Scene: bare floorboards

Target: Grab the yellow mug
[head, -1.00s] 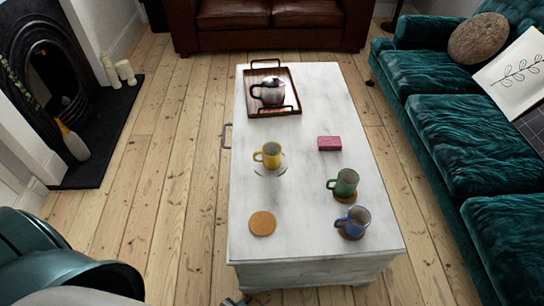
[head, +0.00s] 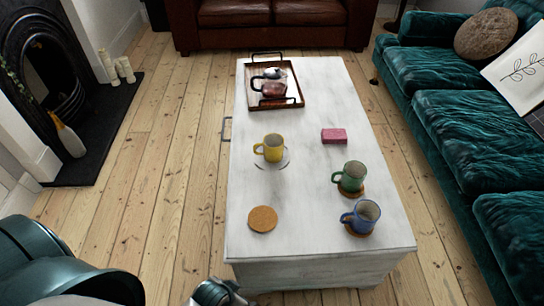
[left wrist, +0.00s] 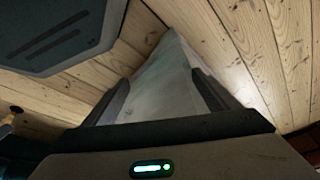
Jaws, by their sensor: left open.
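The yellow mug (head: 273,148) stands upright on a pale saucer (head: 285,161) near the middle of the white table, its handle to the left. My left gripper (left wrist: 162,92) is open and empty in the left wrist view, with part of the white table (left wrist: 160,80) showing between its fingers. In the head view, part of it shows at the bottom edge (head: 217,293), below the table's near end and well short of the mug. My right gripper is not in view.
A green mug (head: 353,174) and a blue mug (head: 366,214) stand on coasters at the right. An empty cork coaster (head: 263,218) lies at the near left. A pink box (head: 334,135) and a tray (head: 294,84) with a teapot (head: 269,84) are farther back.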

